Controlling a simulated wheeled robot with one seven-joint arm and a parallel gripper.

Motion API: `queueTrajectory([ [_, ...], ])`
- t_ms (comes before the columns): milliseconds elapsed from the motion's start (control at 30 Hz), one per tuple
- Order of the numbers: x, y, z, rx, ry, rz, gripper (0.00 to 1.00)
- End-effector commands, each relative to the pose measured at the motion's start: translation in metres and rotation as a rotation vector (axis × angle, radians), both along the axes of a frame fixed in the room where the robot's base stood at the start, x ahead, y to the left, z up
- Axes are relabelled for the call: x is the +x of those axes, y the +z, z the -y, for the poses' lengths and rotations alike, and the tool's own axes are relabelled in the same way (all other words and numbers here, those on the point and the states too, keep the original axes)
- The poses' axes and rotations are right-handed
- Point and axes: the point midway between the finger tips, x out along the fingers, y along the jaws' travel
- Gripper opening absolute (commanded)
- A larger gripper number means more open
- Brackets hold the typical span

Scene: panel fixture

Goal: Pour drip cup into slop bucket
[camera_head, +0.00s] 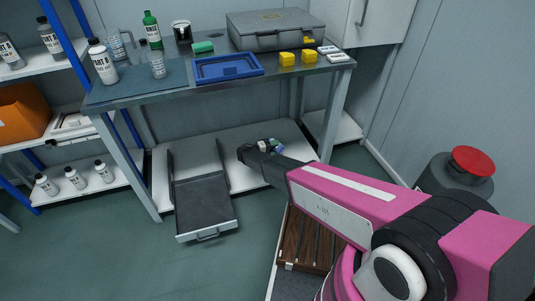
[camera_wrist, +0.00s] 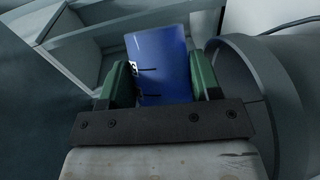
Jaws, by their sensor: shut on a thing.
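In the head view my gripper (camera_head: 270,146) is low, in front of the bench's lower shelf, and the blue thing is too small to make out clearly. A grey round-walled vessel (camera_wrist: 262,82), possibly the slop bucket, stands right beside the gripper in the wrist view. I cannot pick out this vessel in the head view.
An open grey drawer (camera_head: 205,205) sticks out under the bench, left of my gripper. The bench top (camera_head: 140,85) carries bottles, a blue tray (camera_head: 228,67), yellow blocks and a grey case (camera_head: 275,30). A wooden slatted pallet (camera_head: 308,240) lies below my arm. Floor at left is clear.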

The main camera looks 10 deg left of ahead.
Motion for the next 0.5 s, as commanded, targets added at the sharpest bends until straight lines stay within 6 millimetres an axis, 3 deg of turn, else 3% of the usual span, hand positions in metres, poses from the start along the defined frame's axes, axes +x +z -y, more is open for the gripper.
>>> queueTrajectory([
  [100,-0.007,0.011,0.01,0.147,-0.004,0.08,0.32],
  [200,-0.015,0.001,0.023,0.264,-0.006,0.144,0.32],
  [500,-0.012,0.005,0.02,0.334,-0.007,0.185,0.32],
])
